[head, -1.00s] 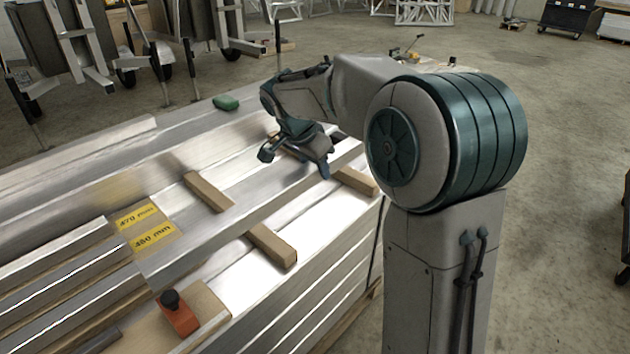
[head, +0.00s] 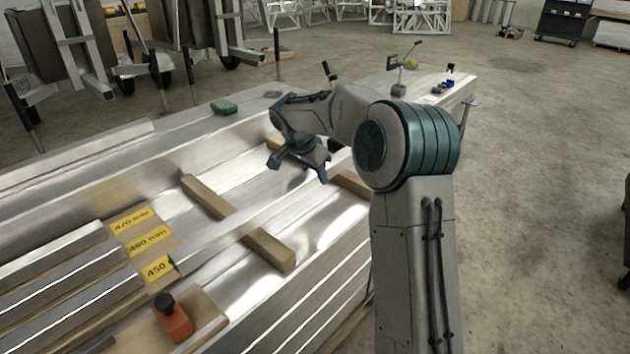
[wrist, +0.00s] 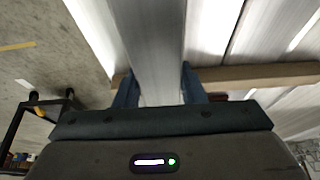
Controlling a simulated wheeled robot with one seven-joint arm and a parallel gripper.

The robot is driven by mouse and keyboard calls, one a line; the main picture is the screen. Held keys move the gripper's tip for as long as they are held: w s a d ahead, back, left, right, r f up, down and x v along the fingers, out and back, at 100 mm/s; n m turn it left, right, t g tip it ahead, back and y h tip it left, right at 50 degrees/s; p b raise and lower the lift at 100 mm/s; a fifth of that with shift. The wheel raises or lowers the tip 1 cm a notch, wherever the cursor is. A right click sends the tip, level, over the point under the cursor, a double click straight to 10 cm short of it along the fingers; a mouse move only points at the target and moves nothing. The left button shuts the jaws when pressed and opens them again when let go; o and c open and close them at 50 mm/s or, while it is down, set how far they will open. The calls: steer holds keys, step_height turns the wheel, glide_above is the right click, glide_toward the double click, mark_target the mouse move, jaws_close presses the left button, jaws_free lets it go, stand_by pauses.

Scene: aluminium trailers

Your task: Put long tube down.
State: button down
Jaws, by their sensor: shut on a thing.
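The long tube (wrist: 150,45) is a pale aluminium profile. In the wrist view it runs up the picture between the two fingers of my gripper (wrist: 159,90), which is shut on it. A wooden batten (wrist: 255,75) shows beside the tube in that view. In the head view my gripper (head: 298,168) is low over the stack of aluminium profiles (head: 325,262). The tube's outline is hard to separate from the shiny profiles there, and I cannot tell whether it touches the battens.
A long wooden batten (head: 237,220) lies across the profiles. Yellow length labels (head: 148,241) and an orange block with a black knob (head: 173,318) are at the near left. A green object (head: 223,106) lies at the far edge. Open floor (head: 540,190) is at the right.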

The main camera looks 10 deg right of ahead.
mark_target(315, 182)
steer(key=shift+f, duration=0.85)
steer(key=shift+f+b, duration=0.4)
steer(key=shift+b, duration=0.1)
steer(key=shift+f, duration=0.25)
steer(key=c, duration=0.9)
jaws_free()
steer(key=shift+r, duration=0.1)
